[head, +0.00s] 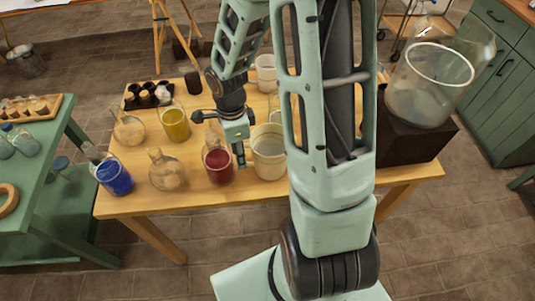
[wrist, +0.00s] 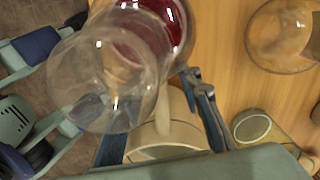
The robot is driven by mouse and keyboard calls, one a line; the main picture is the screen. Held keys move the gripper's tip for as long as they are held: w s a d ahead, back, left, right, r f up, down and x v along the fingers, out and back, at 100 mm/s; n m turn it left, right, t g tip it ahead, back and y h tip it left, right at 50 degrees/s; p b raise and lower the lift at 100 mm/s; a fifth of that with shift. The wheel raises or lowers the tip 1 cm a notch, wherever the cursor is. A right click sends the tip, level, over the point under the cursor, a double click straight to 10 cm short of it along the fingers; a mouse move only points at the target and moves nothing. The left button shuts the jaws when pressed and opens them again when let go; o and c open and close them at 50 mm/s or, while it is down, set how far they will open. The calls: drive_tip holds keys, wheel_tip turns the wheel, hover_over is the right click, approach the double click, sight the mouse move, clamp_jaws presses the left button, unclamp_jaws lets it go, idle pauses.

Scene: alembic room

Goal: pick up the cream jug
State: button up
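The cream jug (head: 269,158) stands upright near the front middle of the wooden table, a pale wide-mouthed vessel. My gripper (head: 241,150) is just left of it, low and close to its side, with fingers pointing down. In the wrist view, part of a cream rim and a pale upright part of the jug (wrist: 167,134) show between my two spread blue-grey fingers. The gripper looks open. A clear round glass in front hides part of the left finger, and I cannot tell whether either finger touches the jug.
A red-filled flask (head: 218,165) stands close left of my gripper. A tan round flask (head: 166,170), a yellow beaker (head: 176,123) and a blue beaker (head: 115,177) are farther left. A white cup (head: 266,72) stands behind. A large glass vessel (head: 425,100) sits on a dark box at right.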

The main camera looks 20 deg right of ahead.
drive_tip(key=shift+c, duration=0.5)
clamp_jaws()
